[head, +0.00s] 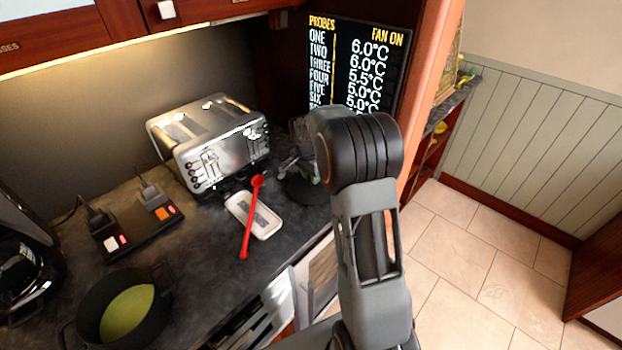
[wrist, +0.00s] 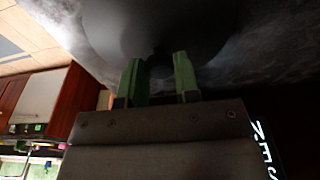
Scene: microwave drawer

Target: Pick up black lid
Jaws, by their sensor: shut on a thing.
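The black lid (wrist: 115,30) fills the upper middle of the wrist view as a dark round shape. The two green fingers of my gripper (wrist: 158,80) reach to its middle and are shut on it, on what looks like its knob; the grip point itself is in shadow. In the head view the lid (head: 304,192) is a dark disc at the counter's right end, partly hidden by my gripper (head: 312,172) and arm. I cannot tell whether the lid touches the counter.
A silver toaster (head: 210,145) stands left of the lid. A red spoon (head: 247,225) lies across a white rest (head: 262,218) nearby. A black pot (head: 92,305) with green contents is at the lower left. A display panel (head: 358,65) stands behind my gripper.

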